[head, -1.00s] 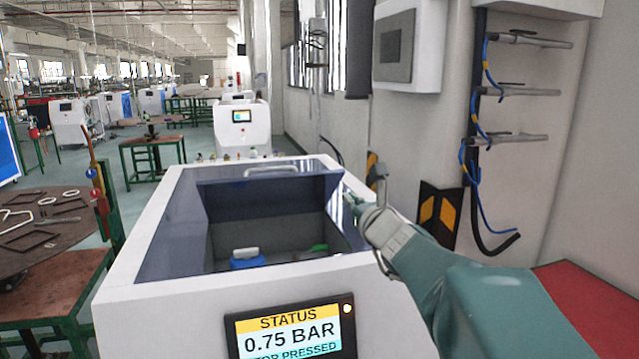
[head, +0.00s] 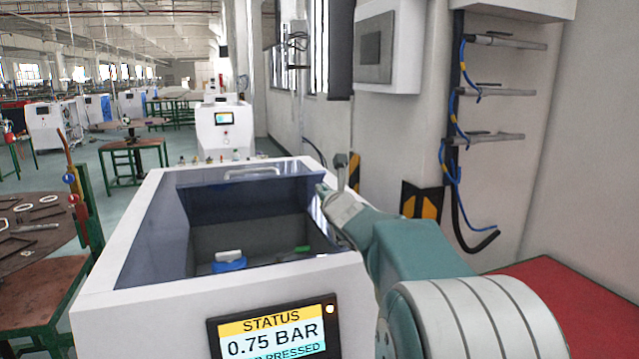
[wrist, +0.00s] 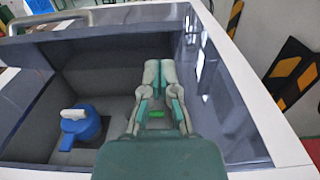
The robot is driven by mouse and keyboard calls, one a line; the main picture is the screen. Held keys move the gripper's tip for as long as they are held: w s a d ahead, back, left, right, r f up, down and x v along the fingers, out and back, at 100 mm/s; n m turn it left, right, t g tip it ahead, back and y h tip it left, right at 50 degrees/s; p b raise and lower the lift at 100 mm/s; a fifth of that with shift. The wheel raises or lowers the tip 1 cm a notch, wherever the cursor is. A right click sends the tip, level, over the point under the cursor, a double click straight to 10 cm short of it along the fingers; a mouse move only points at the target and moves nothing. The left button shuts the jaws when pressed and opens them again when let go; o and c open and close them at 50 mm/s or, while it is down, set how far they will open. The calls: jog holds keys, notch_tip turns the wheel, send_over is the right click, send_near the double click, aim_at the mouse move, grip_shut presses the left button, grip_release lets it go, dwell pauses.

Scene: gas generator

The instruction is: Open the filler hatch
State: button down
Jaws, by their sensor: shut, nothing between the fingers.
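The white machine (head: 105,298) has a dark blue top with a light bar handle (head: 252,172) at its far edge; the handle also shows in the wrist view (wrist: 48,20). I see into a grey recess, but cannot tell whether a clear cover lies over it. Inside, at the left, sits a blue round part (head: 229,264) with a white grip; it also shows in the wrist view (wrist: 80,128). A small green part (head: 301,249) is further right. My gripper (head: 320,188) is over the recess's right side, shut and empty, its fingers (wrist: 159,68) together, right of the blue part.
A status screen (head: 272,334) on the machine's front reads 0.75 BAR. A wall with a grey box (head: 390,45) and pipes with blue hoses (head: 500,90) stands at the right. A round table (head: 35,225) is at the left. Floor beyond it is partly clear.

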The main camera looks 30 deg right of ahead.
jog(key=shift+w+d+r, duration=0.1)
jog(key=shift+w+r, duration=0.6)
